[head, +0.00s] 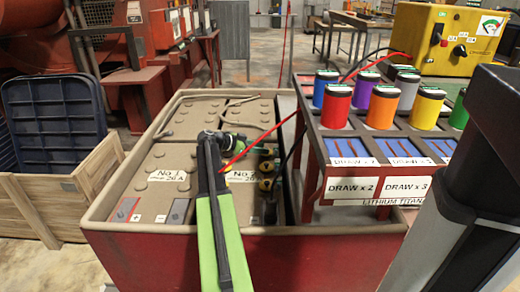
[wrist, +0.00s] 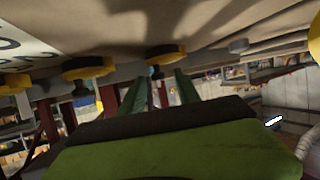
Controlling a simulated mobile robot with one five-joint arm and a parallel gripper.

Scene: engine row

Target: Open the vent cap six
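Yellow-and-black round caps (head: 265,184) stand at the right side of the tan battery top (head: 165,140) in the head view, beside the "No 2" label. None is visibly numbered, so I cannot tell which is vent cap six. My gripper (head: 278,178) is beside these caps, partly hidden by them and my arm. In the wrist view the scene looks upside down. My gripper (wrist: 161,90) has its two dark green fingers apart with nothing seen held between them. One yellow cap (wrist: 166,53) is just beyond the fingers, another (wrist: 88,67) to their left. Contact cannot be told.
A rack (head: 345,140) of coloured cylinders stands close on the right, with a red cable near my arm. A wooden crate (head: 60,190) with a blue bin is at the left. A yellow control box (head: 450,40) is at the back right.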

